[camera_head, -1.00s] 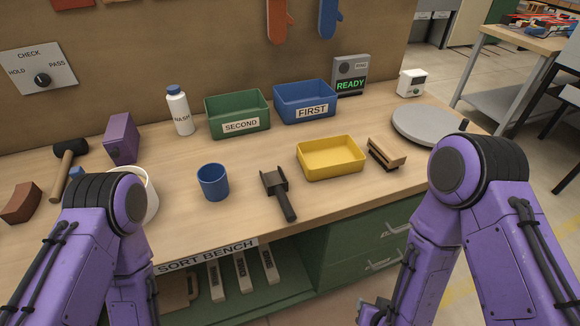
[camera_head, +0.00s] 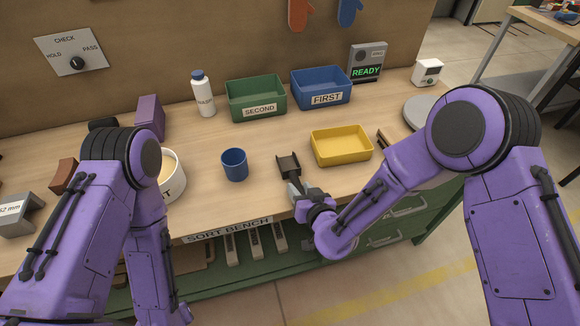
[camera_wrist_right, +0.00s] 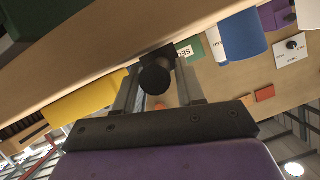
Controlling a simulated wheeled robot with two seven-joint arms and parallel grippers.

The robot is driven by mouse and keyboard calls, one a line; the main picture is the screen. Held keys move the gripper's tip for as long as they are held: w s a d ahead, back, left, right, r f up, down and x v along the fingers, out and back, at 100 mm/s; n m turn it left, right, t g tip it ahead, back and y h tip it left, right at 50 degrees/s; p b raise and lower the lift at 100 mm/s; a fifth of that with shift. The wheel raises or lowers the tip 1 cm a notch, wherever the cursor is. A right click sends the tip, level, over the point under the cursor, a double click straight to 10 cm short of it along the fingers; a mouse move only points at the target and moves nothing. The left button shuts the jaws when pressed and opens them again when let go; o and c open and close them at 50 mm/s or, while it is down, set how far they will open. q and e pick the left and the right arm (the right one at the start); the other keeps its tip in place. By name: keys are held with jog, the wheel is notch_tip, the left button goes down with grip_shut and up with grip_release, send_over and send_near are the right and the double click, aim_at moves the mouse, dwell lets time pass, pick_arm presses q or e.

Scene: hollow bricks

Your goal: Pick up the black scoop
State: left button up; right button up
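The black scoop (camera_head: 288,162) lies on the wooden bench, right of the blue cup, its handle toward the front edge. My right gripper (camera_head: 297,188) is at the handle, low over the front of the bench. In the right wrist view the round end of the scoop's handle (camera_wrist_right: 155,79) sits between my two fingers, which look apart with a narrow gap on each side. The gripper hides most of the handle in the head view. My left arm is at the left; its gripper is out of view.
A blue cup (camera_head: 235,164) stands left of the scoop and a yellow tray (camera_head: 341,158) right of it. Green (camera_head: 257,111) and blue (camera_head: 321,101) bins stand behind. A white tub (camera_head: 172,185) is by my left arm. Bench between cup and tray is otherwise clear.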

jog(key=shift+w+a+f, duration=0.1)
jog(key=shift+w+f, duration=0.05)
jog(key=shift+w, duration=0.05)
grip_shut()
jog(key=shift+r+b, duration=0.35)
jog(key=shift+r, duration=0.35)
jog(key=s+d+r+p, duration=0.9)
jog(key=s+r+p, duration=0.1)
jog(key=r, duration=0.1)
jog(key=shift+s+d+r, duration=0.15)
jog(key=shift+d+r, duration=0.2)
